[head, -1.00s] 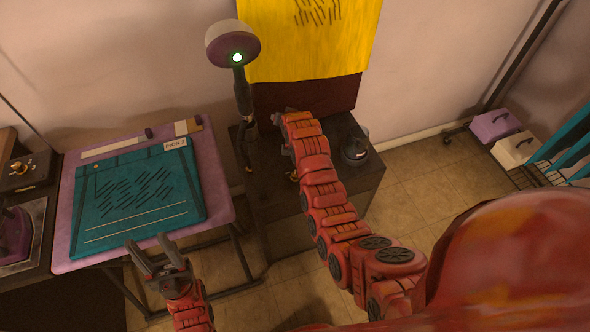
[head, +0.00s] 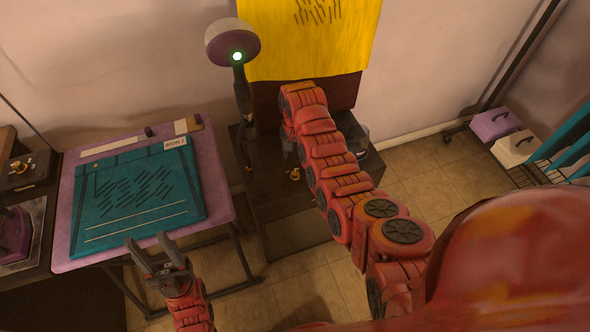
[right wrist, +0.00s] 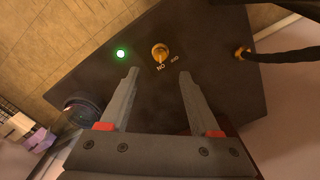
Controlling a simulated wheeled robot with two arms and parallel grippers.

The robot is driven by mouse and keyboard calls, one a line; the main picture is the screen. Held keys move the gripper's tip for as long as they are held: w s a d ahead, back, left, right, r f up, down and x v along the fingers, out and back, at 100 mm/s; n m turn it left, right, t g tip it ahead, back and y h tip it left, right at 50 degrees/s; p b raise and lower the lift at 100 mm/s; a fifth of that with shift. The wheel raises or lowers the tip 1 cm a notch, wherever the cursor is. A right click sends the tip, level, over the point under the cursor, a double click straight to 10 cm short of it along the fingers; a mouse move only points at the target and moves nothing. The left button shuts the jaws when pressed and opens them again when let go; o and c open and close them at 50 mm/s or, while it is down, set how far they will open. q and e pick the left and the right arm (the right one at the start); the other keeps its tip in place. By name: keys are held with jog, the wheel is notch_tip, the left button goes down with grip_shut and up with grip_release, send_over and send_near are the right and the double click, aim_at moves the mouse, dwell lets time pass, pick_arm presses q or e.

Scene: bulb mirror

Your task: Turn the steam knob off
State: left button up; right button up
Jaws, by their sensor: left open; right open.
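The steam knob (right wrist: 160,52) is a small orange-brass knob on the dark top of a cabinet. In the right wrist view its lower end points at the "ON" mark, with a second small mark to the right. It also shows in the head view (head: 294,174), left of my right arm. My right gripper (right wrist: 159,73) is open, its fingers spread above the cabinet top. The knob lies just past the fingertips, between their lines, with nothing gripped. In the head view my arm mostly hides this gripper. My left gripper (head: 149,241) is open and empty near the purple table's front edge.
A green light (right wrist: 121,53) glows beside the knob. A black hose (right wrist: 285,54) joins the cabinet top at right. A dark round object (right wrist: 84,108) stands at its edge. A lamp-like stand (head: 232,42) rises behind. The purple table (head: 66,220) bears a teal sheet.

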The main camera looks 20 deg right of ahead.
send_over(295, 172)
notch_tip(295, 172, down, 5)
jog(key=shift+s+r, duration=0.1)
jog(key=shift+f, duration=0.4)
notch_tip(295, 172, down, 3)
jog(key=shift+f+b, duration=0.1)
jog(key=shift+b, duration=1.15)
jog(key=shift+f, duration=0.25)
grip_shut()
